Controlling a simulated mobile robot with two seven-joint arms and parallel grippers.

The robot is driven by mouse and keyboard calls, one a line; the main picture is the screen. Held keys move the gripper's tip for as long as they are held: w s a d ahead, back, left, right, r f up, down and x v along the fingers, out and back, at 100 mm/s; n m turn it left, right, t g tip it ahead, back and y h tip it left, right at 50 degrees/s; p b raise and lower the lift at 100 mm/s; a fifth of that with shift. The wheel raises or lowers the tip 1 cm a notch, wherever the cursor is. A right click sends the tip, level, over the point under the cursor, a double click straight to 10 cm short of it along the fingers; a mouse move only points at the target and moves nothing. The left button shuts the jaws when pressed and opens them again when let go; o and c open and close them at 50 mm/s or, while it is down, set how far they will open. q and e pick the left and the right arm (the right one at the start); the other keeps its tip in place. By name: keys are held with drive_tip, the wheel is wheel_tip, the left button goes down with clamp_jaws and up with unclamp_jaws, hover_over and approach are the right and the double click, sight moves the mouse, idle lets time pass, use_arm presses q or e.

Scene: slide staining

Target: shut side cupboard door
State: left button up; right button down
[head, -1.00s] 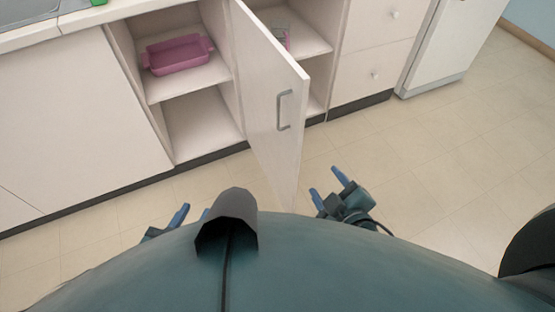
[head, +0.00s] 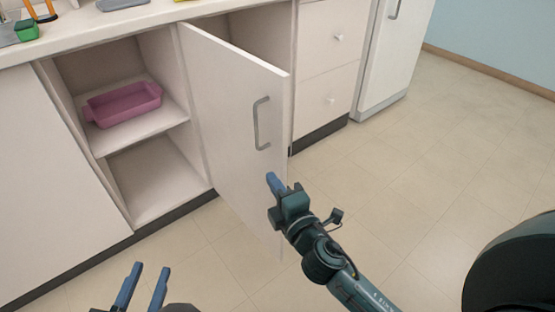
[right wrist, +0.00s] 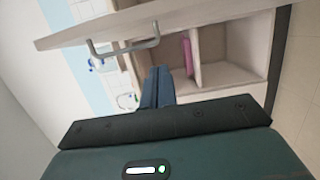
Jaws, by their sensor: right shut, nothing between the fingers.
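The side cupboard door (head: 228,130) is white with a grey bar handle (head: 262,123) and stands wide open, jutting out from the cupboard. In the right wrist view the door (right wrist: 110,28) crosses the top, with its handle (right wrist: 125,46) below it. My right gripper (head: 274,181) is shut and empty, by the door's free edge below the handle; I cannot tell if it touches. In the right wrist view its fingers (right wrist: 158,86) are together. My left gripper (head: 143,287) is open and empty at the bottom left, low in front of the cupboard.
A pink tray (head: 124,104) sits on the upper shelf of the open cupboard (head: 150,175). Drawers (head: 329,85) and a white fridge-like unit (head: 395,50) stand to the right. The counter (head: 130,25) runs above. The tiled floor (head: 420,160) at right is clear.

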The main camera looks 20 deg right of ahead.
sight(269, 146)
drive_tip(key=shift+w+d, duration=0.5)
drive_tip(key=shift+w, duration=0.6)
drive_tip(key=shift+w+d, duration=0.55)
drive_tip(key=shift+w, duration=0.6)
drive_tip(key=shift+w+d, duration=0.5)
drive_tip(key=shift+w, duration=0.6)
